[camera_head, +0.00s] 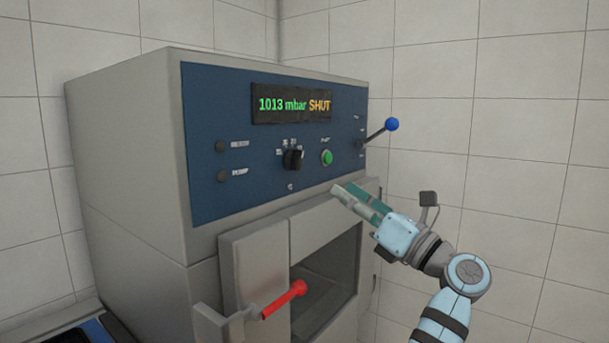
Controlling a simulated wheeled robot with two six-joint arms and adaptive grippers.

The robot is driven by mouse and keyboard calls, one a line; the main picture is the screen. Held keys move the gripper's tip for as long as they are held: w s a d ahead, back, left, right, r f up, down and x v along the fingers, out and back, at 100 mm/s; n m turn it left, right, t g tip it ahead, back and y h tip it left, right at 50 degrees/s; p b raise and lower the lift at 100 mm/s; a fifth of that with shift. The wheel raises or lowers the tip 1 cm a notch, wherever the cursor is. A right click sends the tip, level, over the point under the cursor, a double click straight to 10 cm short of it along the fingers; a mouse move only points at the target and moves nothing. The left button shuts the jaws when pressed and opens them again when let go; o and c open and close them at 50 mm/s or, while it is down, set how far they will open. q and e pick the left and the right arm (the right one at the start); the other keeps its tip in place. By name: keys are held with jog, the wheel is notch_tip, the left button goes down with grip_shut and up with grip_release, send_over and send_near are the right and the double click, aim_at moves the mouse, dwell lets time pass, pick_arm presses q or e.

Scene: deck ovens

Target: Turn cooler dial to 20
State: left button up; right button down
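A black dial (293,160) sits on the blue panel of the grey cabinet, with small white marks around its top and a small label below it. The marks are too small to read, and I cannot tell where the dial points.
The display (291,104) reads "1013 mbar SHUT". A green button (327,157) is right of the dial, and a blue-knobbed lever (392,124) sticks out further right. Below are a windowed door and a red handle (284,299). Tiled wall stands behind.

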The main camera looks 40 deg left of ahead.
aim_at(301, 162)
pick_arm(q)
jog(key=p+x, duration=0.1)
jog(key=x, duration=1.1)
jog(key=shift+w+a+r+p, duration=0.1)
jog(key=shift+w+a+p, duration=0.05)
jog(key=shift+a+p, duration=0.2)
jog(key=shift+w, duration=0.1)
jog(key=shift+c, duration=1)
grip_shut()
